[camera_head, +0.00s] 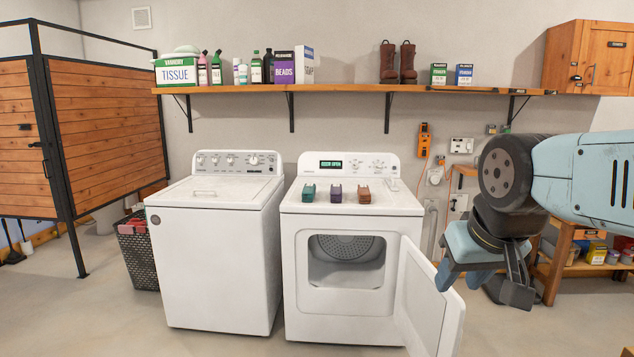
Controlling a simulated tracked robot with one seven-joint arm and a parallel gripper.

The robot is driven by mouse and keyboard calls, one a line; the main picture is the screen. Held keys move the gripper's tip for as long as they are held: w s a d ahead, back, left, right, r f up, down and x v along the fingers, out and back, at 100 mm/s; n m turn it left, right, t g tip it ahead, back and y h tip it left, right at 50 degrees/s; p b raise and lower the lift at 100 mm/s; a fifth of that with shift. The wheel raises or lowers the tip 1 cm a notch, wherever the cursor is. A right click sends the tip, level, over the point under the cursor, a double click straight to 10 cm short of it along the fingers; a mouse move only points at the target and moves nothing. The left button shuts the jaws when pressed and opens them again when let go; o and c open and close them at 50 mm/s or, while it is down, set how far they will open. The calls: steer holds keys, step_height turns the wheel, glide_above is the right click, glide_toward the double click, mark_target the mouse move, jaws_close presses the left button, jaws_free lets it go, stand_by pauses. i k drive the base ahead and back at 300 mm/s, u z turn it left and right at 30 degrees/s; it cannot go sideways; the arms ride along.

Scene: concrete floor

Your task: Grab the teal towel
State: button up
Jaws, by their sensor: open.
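A small teal-green folded item (308,193), which looks like the teal towel, lies on top of the white dryer (350,225), at the left of a row of three. A purple item (336,194) and a brown item (364,195) of like shape lie to its right. My gripper (480,284) is open and points down at the right, in front of and to the right of the dryer. It is well apart from the teal item. Nothing shows between its fingers.
The dryer door (430,300) stands open toward the front right, below and left of my gripper. A white washer (215,250) stands left of the dryer. A loaded wooden shelf (340,90) runs above both. A dark basket (138,255) stands beside the washer.

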mark_target(308, 192)
steer(key=i, duration=1.1)
steer(key=u, duration=0.3)
steer(key=i, duration=2.15)
steer(key=u, duration=0.05)
